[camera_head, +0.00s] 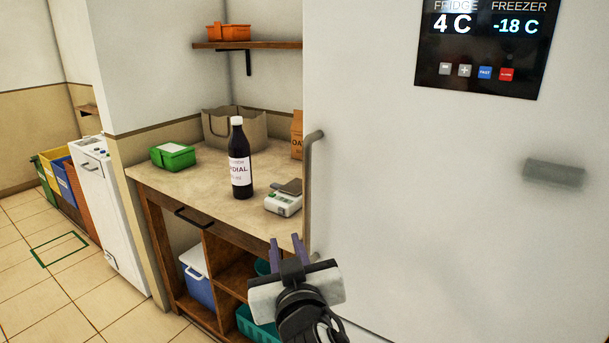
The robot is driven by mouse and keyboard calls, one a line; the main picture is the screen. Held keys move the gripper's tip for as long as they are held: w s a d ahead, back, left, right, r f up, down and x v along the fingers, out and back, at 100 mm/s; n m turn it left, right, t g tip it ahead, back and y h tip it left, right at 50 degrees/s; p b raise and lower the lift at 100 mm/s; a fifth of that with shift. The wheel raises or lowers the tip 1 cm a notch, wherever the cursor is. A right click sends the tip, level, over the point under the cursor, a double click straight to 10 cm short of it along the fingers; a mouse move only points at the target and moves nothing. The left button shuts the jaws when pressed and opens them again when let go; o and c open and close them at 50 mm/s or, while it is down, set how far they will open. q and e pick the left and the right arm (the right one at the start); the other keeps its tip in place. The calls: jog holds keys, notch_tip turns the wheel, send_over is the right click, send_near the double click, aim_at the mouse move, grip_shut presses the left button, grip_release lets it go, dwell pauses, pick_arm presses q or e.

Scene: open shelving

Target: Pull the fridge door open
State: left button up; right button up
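The white fridge door (430,200) fills the right half of the head view. Its long vertical grey handle (308,190) is at the door's left edge. The door looks shut, with no gap visible. My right gripper (285,240) is at the lower middle, with two purple fingers pointing up and away. The fingers are apart with nothing seen between them. In the picture they lie just left of the handle's lower end; I cannot tell whether they touch it. My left gripper is not in view.
Left of the fridge is a counter (200,185) with a dark bottle (239,160), a green box (173,156), a paper bag and a small white device (284,203). A display panel (480,45) is on the fridge. Floor at the far left is mostly clear.

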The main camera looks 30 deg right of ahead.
aim_at(307, 179)
jog(key=s+d+r+m+h, duration=0.1)
jog(key=d+r+m+h, duration=0.25)
jog(key=r, duration=0.55)
jog(key=p+x, duration=0.1)
jog(key=x, duration=0.7)
jog(key=shift+w+d+r+p, duration=0.1)
jog(key=shift+w+d+p, duration=0.2)
jog(key=shift+p, duration=0.1)
jog(key=shift+w+d, duration=0.25)
jog(key=shift+w, duration=0.1)
jog(key=shift+c, duration=0.2)
grip_shut()
